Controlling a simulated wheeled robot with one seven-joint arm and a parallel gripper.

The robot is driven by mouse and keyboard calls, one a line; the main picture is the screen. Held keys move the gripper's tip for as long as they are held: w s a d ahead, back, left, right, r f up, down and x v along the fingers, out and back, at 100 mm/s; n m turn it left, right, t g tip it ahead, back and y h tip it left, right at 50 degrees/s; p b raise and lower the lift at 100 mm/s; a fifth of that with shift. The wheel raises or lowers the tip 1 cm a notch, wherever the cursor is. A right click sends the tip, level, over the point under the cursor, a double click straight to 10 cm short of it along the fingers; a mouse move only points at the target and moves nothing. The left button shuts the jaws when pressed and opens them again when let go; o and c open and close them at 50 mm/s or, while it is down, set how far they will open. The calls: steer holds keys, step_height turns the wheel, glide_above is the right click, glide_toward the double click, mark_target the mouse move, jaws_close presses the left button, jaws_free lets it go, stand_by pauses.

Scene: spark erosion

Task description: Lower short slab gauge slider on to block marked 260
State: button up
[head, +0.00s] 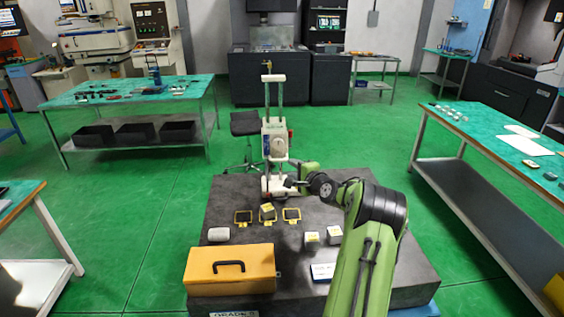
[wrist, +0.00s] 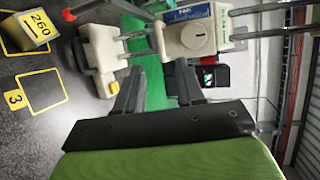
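The gauge (head: 267,95) stands at the back of the dark granite slab. Its white slider (head: 275,143), with a round dial, sits partway up two columns, well above the base. The slider also shows in the wrist view (wrist: 200,37). The block marked 260 (wrist: 38,30) has a yellow label; in the head view a block (head: 267,211) sits between two yellow-outlined squares, in front of the gauge and apart from it. My gripper (head: 300,184) is low beside the gauge's right side. In the wrist view its dark fingers (wrist: 158,78) are apart, with nothing visible between them.
A yellow case (head: 230,270), a pale cylinder (head: 218,234) and two small blocks (head: 323,237) lie toward the slab's front. A yellow square marked 3 (wrist: 40,90) lies near the 260 block. A stool (head: 245,125) stands behind the slab.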

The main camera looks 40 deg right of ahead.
mark_target(276, 141)
steer(key=p+x, duration=0.1)
steer(key=x, duration=0.7)
steer(key=shift+w, duration=0.3)
steer(key=shift+f, duration=0.1)
jaws_close()
